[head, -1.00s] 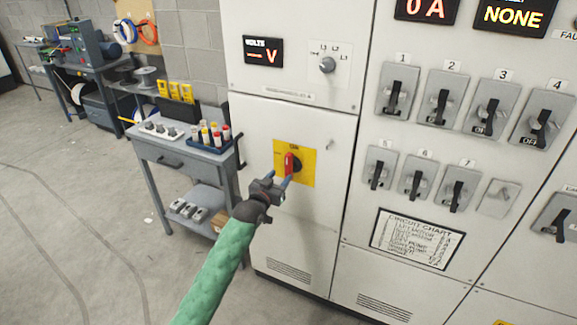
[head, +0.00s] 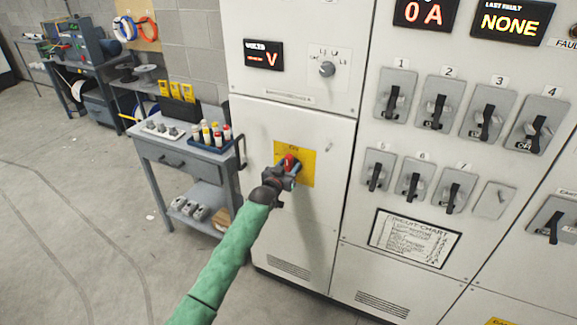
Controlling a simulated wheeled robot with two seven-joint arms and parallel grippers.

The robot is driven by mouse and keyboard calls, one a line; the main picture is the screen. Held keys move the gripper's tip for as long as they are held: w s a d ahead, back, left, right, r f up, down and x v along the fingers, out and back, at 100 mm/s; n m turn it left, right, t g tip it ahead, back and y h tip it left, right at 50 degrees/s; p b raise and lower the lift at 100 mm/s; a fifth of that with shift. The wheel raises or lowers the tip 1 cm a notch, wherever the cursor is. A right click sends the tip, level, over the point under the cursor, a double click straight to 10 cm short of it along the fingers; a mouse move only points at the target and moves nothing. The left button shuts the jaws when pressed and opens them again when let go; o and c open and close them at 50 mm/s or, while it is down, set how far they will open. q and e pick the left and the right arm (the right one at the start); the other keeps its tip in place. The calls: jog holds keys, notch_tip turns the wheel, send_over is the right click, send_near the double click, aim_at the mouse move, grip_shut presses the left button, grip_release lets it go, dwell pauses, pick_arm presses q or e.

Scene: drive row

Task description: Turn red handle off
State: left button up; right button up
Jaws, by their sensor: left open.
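The red handle (head: 290,161) sits on a yellow plate (head: 308,166) on the grey cabinet door (head: 318,220). "ON" is printed at the plate's top. My left gripper (head: 289,172) is open at the handle, with its fingers around or just in front of it. The gripper hides the handle's lower part, so I cannot tell whether the fingers touch it. The handle's visible upper end is near the plate's middle. My right gripper is not in view.
Several numbered breaker levers (head: 440,105) are on the panel to the right, above a circuit chart (head: 414,239). A volts display (head: 263,55) and a selector knob (head: 327,69) are above the handle. A grey cart (head: 178,160) stands left of the cabinet.

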pick_arm(q)
grip_shut()
